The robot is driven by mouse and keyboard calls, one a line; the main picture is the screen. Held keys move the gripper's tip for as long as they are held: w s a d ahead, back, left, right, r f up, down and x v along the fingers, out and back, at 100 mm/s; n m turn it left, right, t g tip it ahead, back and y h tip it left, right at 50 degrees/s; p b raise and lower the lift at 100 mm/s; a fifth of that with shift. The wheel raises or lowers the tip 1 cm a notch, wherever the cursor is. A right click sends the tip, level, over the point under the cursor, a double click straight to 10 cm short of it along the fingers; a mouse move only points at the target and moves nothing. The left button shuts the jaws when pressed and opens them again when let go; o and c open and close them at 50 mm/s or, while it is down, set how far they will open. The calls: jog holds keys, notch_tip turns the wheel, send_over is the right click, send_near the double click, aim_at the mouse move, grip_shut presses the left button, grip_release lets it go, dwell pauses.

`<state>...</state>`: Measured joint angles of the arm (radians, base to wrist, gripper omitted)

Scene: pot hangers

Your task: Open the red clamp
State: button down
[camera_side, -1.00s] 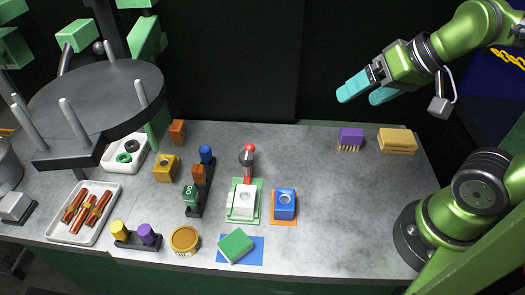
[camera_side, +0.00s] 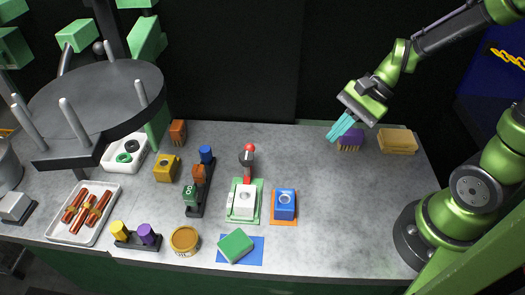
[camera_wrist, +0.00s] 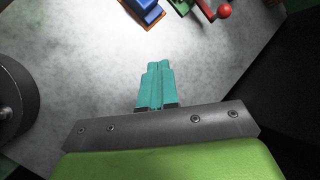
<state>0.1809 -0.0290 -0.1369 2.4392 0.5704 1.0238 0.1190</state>
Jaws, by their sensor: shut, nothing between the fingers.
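The red clamp (camera_side: 248,177) stands at the back end of a green plate, behind a white block (camera_side: 242,202). Its red ball knob (camera_side: 249,148) sits at the far end. In the wrist view the clamp (camera_wrist: 207,10) is partly cut off at the top edge, with its red ball (camera_wrist: 225,11) to the right. Whether it is open or closed is hard to tell. My gripper (camera_side: 335,136) has teal fingers pressed together and points down, in the air over the right back of the table, well right of the clamp. The fingers also show in the wrist view (camera_wrist: 158,68), empty.
A blue block (camera_side: 285,205) on an orange plate stands just right of the white block. A purple brush (camera_side: 350,139) is close behind my gripper, and a yellow sponge (camera_side: 398,141) lies farther right. The table's middle right is clear. A dark round rack (camera_side: 95,95) overhangs the left.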

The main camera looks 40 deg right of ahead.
jog(key=w+d+f+m+t+y, duration=0.1)
jog(key=w+f+m+t+y, duration=0.1)
jog(key=w+m, duration=0.4)
jog(key=m+t, duration=0.1)
jog(key=m, duration=0.2)
jog(key=shift+m, duration=0.4)
jog(key=shift+f, duration=0.1)
jog(key=x, duration=0.9)
jog(key=shift+a, duration=0.15)
jog(key=w+a, duration=0.2)
jog(key=a, duration=0.1)
jog(key=shift+w+a+r, duration=0.3)
jog(key=shift+a, duration=0.15)
